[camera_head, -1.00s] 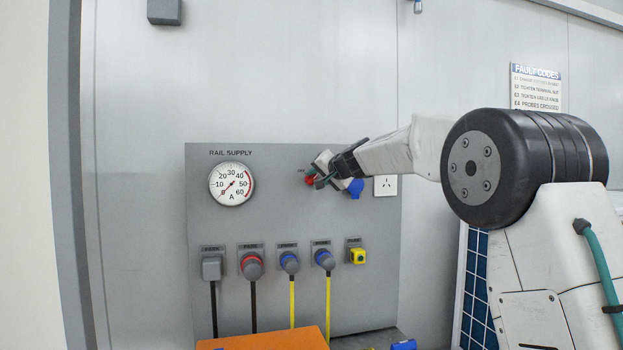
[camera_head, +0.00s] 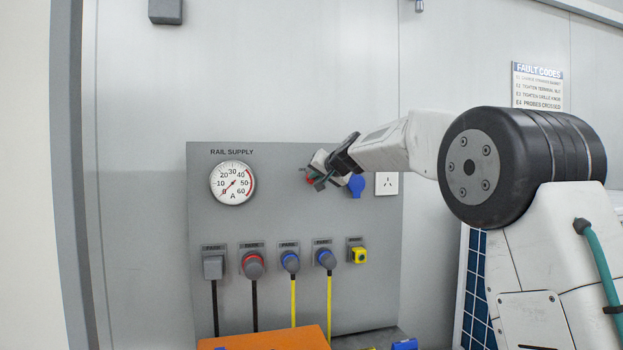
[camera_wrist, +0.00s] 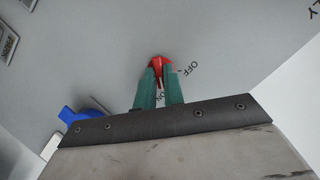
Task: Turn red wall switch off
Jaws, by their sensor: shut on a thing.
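The red wall switch (camera_wrist: 160,66) is on the grey panel (camera_head: 240,320), at the upper middle of the wrist view. Its red part sits between the green fingertips of my gripper (camera_wrist: 160,80), which is shut on it. The "OFF" label (camera_wrist: 189,70) is to the right of the switch in the wrist view, and the "ON" label (camera_wrist: 160,96) is partly hidden by the fingers. In the head view my gripper (camera_head: 316,180) covers most of the switch, with a little red (camera_head: 309,180) showing. I cannot tell exactly which label the switch points to.
A blue round fitting (camera_head: 357,186) is close beside my gripper, with a white wall socket (camera_head: 386,184) to its right. The rail supply gauge (camera_head: 232,183) is to the left and reads near zero. Several plugs and a yellow connector (camera_head: 360,256) are in a row below.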

